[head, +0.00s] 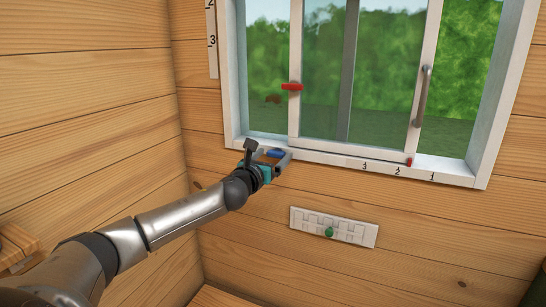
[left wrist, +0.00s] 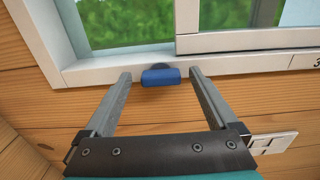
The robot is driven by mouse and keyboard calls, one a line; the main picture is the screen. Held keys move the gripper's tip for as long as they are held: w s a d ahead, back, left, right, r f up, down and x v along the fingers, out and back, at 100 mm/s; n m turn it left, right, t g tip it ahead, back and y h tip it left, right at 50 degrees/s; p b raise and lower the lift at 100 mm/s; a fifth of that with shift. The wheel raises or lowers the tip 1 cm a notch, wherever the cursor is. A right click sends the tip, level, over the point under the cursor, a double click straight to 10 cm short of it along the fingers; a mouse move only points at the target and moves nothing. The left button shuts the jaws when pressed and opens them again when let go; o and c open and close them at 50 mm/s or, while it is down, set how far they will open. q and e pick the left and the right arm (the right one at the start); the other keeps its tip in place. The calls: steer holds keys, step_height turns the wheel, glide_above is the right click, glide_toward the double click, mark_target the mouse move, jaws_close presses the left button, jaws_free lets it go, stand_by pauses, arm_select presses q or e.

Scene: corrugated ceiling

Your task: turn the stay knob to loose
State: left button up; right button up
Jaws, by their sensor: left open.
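A blue knob (head: 276,153) sits at the lower left of the window frame, and it also shows in the left wrist view (left wrist: 160,77). It looks like a rounded bar lying roughly level; no loose or tight marking can be read. My left gripper (head: 268,154) is open in front of it. In the left wrist view my left gripper's fingers (left wrist: 160,74) stand on either side of the knob, with a gap on both sides. I cannot tell how deep the tips reach. My right gripper is not in view.
The sliding window sash (head: 295,60) has a red piece (head: 292,87) and a grey handle (head: 422,97). A numbered scale (head: 385,167) with a red marker (head: 409,162) runs along the sill. A white slotted plate (head: 361,232) with a green knob (head: 329,232) is below.

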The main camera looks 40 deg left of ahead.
arm_select(q)
steer(key=shift+w, duration=0.2)
steer(key=c, duration=1.4)
